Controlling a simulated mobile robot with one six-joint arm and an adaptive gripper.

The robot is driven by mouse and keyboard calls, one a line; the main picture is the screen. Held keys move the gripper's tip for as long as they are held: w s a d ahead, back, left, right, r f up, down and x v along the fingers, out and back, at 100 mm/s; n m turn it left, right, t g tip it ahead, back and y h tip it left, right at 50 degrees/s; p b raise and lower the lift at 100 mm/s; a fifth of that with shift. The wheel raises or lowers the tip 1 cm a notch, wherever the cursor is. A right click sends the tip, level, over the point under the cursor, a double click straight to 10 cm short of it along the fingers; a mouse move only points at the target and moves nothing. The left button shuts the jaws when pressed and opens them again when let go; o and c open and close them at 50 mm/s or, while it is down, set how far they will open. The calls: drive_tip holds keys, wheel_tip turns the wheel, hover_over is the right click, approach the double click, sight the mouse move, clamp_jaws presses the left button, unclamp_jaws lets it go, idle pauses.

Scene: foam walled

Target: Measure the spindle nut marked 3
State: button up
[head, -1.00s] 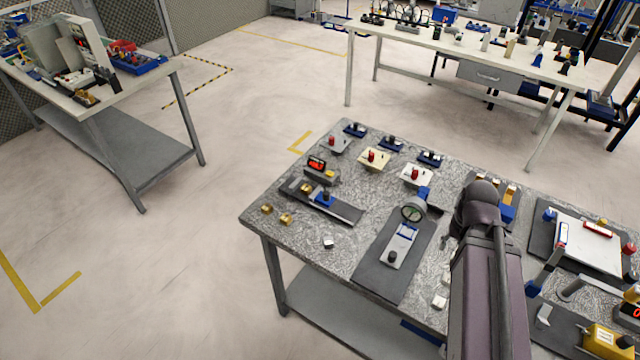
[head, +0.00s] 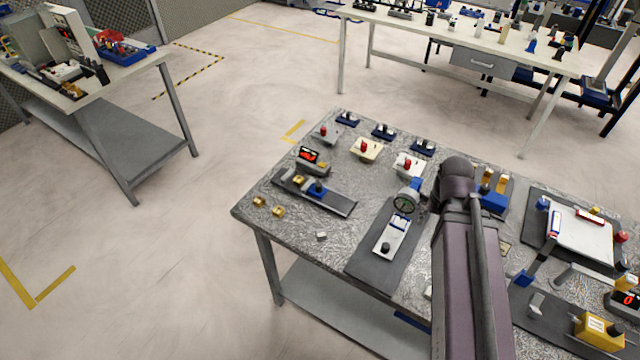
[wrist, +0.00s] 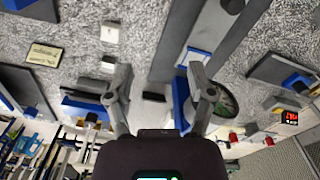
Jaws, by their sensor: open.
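My gripper (wrist: 158,76) is open in the wrist view, above the grey patterned table with nothing between its fingers. In the head view my arm hides it. Small pieces that could be nuts lie on the table: two brass ones, one (head: 258,201) near the left corner and one (head: 278,211) beside it, and a pale one (head: 321,236) by the front edge. In the wrist view a pale block (wrist: 110,32) and a smaller one (wrist: 108,62) lie at the upper left. No marking 3 is readable. A round dial gauge (head: 404,204) stands on a dark mat; it also shows beside my right finger (wrist: 226,102).
A red digital display (head: 308,155) stands behind a dark slide fixture (head: 314,190). Several small stands with red knobs are at the back. A white board (head: 583,242) and a yellow box (head: 597,330) are at the right. Bare table lies around the loose pieces.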

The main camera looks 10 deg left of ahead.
drive_tip(key=shift+n, duration=0.9)
drive_tip(key=w+a+r, duration=0.1)
drive_tip(key=w, duration=0.1)
drive_tip(key=w+a+r+p, duration=0.1)
drive_tip(key=w+a, duration=0.1)
drive_tip(key=w+a+r+p, duration=0.1)
drive_tip(key=w, duration=0.1)
drive_tip(key=shift+a, duration=0.35)
drive_tip(key=w+a+n, duration=0.3)
drive_tip(key=w+a, duration=0.2)
drive_tip(key=a, duration=0.4)
drive_tip(key=n, duration=0.6)
hover_over(319, 184)
drive_tip(key=shift+a+f, duration=0.1)
drive_tip(key=shift+f, duration=0.15)
wheel_tip(319, 184, down, 14)
drive_tip(key=b, duration=1.3)
drive_tip(key=shift+r, duration=0.25)
